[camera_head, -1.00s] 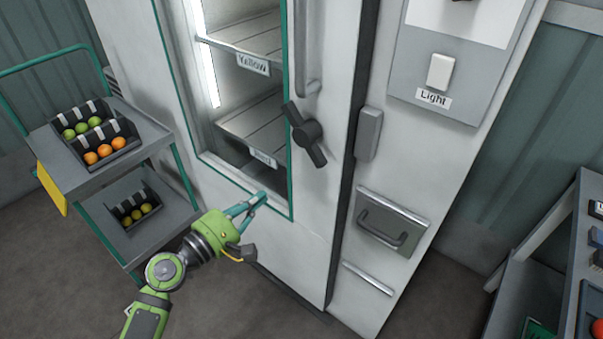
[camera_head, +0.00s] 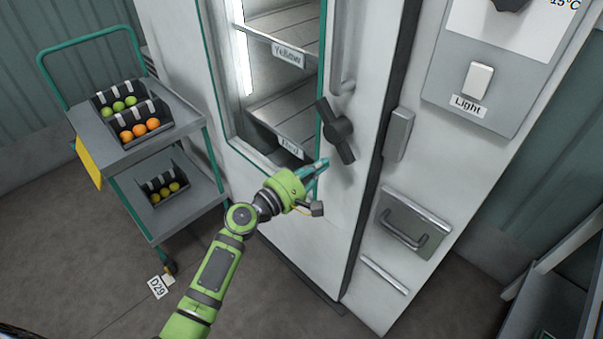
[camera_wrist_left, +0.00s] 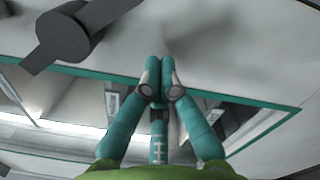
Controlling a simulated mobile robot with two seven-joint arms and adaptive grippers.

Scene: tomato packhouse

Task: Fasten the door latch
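The door latch is a dark grey turning handle (camera_head: 336,130) on the white cabinet door (camera_head: 362,115), below a long vertical pull handle (camera_head: 343,50). Its bar lies tilted, upper left to lower right. A grey block (camera_head: 398,135) sits on the cabinet to its right, across the dark door gap, apart from the bar. My left gripper (camera_head: 319,168) is just below and left of the latch, in front of the door's window. In the left wrist view its fingertips (camera_wrist_left: 160,78) are together with nothing seen between them, and the latch (camera_wrist_left: 68,38) is at upper left. My right gripper is out of view.
A trolley (camera_head: 155,150) with trays of green and orange tomatoes stands at left. On the cabinet's right are a light switch (camera_head: 478,80) and a lower panel with a handle (camera_head: 403,240). A dark rack (camera_head: 545,295) stands at lower right. Floor shows between.

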